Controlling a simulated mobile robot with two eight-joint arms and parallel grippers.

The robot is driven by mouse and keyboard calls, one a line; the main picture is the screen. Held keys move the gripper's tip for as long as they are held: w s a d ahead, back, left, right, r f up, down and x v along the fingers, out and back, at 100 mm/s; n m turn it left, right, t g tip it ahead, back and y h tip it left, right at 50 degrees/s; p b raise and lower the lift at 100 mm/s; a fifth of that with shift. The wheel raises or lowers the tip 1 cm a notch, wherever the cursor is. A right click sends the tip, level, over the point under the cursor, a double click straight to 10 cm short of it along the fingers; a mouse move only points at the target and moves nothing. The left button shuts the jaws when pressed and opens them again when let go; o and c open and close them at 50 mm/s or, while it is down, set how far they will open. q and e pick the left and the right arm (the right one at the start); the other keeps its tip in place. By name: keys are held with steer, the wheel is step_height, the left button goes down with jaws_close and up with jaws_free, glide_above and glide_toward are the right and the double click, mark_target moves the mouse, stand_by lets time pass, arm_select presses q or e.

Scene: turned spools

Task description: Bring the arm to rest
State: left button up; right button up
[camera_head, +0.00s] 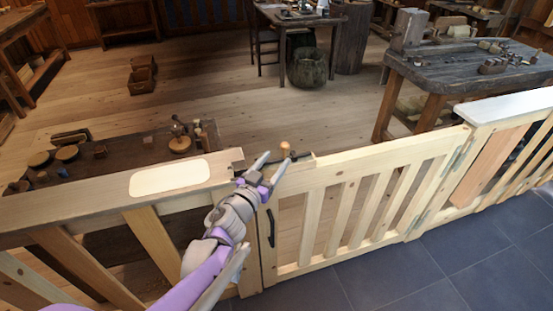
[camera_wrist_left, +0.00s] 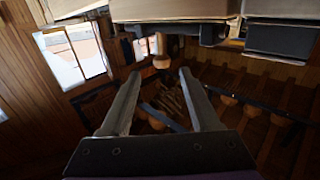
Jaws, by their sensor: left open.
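My left arm comes in from the bottom left of the head view. Its gripper (camera_head: 276,161) is open, with its two fingers spread and pointing up at the top of a pale wooden gate (camera_head: 345,180), close to the latch. A small round wooden knob (camera_head: 285,147) stands just beyond the fingertips. In the left wrist view the open fingers (camera_wrist_left: 159,76) have nothing between them that I can see held. A round wooden piece (camera_wrist_left: 161,62) shows beyond their tips; I cannot tell whether they touch it. My right gripper is in neither view.
A fence rail with a cream pad (camera_head: 169,178) runs left of the gate. A black handle (camera_head: 271,228) is on the gate's left edge. Behind stand a low table (camera_head: 120,150) with turned pieces and a workbench (camera_head: 470,75). Blue tiled floor (camera_head: 440,270) lies clear in front.

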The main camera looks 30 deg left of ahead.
arm_select(q)
steer(key=s+d+f+g+p, duration=0.3)
steer(key=s+d+g, duration=0.3)
steer(key=s, duration=0.4)
steer(key=s+d+f+g+h+p, duration=0.1)
steer(key=s+d+f+g+p, duration=0.2)
steer(key=s+d+g, duration=0.3)
steer(key=s+d+p, duration=0.1)
steer(key=s+d, duration=0.1)
steer(key=s, duration=0.3)
steer(key=shift+s+f+m+g, duration=0.2)
steer(key=shift+f+m+g, duration=0.1)
steer(key=shift+m, duration=0.1)
stand_by(1.0)
